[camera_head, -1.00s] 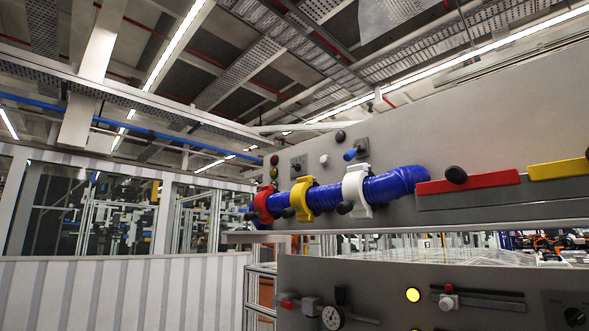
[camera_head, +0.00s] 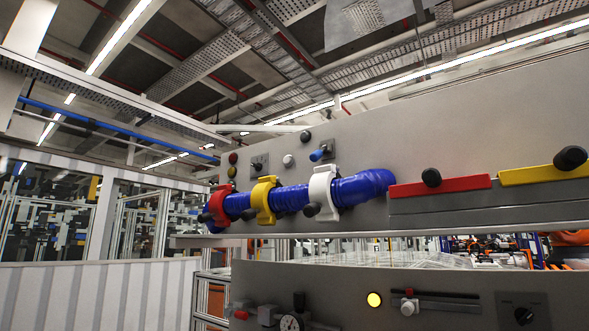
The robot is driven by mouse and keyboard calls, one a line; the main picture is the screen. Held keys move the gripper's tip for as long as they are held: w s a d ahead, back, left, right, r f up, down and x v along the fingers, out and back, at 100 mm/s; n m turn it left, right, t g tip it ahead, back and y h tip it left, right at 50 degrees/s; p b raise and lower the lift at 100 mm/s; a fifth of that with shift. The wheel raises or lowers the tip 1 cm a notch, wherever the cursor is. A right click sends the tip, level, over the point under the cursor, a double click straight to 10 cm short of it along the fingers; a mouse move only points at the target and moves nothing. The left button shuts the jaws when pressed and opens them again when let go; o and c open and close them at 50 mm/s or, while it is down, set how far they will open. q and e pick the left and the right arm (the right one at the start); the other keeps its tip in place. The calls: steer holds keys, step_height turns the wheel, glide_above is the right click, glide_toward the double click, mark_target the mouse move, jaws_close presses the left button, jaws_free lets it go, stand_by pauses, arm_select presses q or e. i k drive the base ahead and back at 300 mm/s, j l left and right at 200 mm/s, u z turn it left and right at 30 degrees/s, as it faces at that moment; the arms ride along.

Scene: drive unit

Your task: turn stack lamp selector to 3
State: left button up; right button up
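A black rotary knob on a square grey plate (camera_head: 259,163) is on the upper grey panel, right of a small red-over-green lamp pair (camera_head: 233,164). A second black rotary knob on a dark plate (camera_head: 523,314) is at the lower right of the lower panel. I cannot tell from labels which is the stack lamp selector, and the knob positions are too small to read. Neither of my grippers is in view.
A blue hose (camera_head: 356,188) with red (camera_head: 220,207), yellow (camera_head: 263,202) and white (camera_head: 321,192) clamps juts from the upper panel. Red (camera_head: 465,184) and yellow (camera_head: 535,175) bars with black knobs are at right.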

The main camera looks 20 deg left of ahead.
mark_target(259, 167)
steer(key=i+j+z, duration=0.35)
steer(key=j, duration=1.3)
steer(key=j+z, duration=0.35)
steer(key=j, duration=1.3)
steer(key=k, duration=0.05)
